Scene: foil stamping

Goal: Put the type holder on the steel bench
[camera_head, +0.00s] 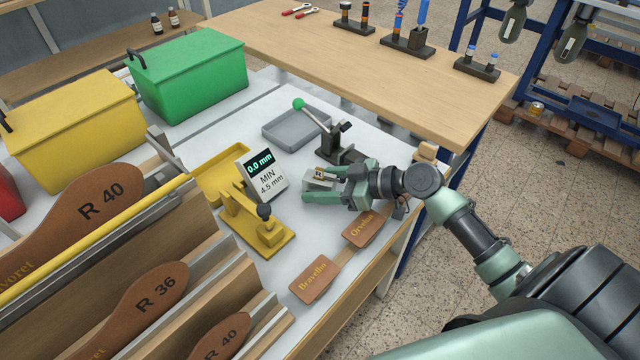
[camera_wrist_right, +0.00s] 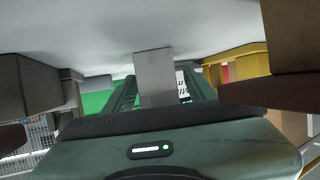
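The type holder (camera_head: 314,184) is a small grey metal block with a tan piece marked R on its top. It is between the fingers of my right gripper (camera_head: 328,185), which appear closed on its sides. In the right wrist view the grey block (camera_wrist_right: 155,75) fills the space between the two green fingers. The holder is over the pale grey steel bench (camera_head: 283,215); I cannot tell whether its underside touches the top. My left gripper is not in view.
A black press with a green-knobbed lever (camera_head: 335,140) stands just behind the gripper. A grey tray (camera_head: 295,127), a yellow gauge (camera_head: 262,232) with a display (camera_head: 262,176), and brown leather tags (camera_head: 314,279) are nearby. Green (camera_head: 190,80) and yellow boxes (camera_head: 75,125) stand left.

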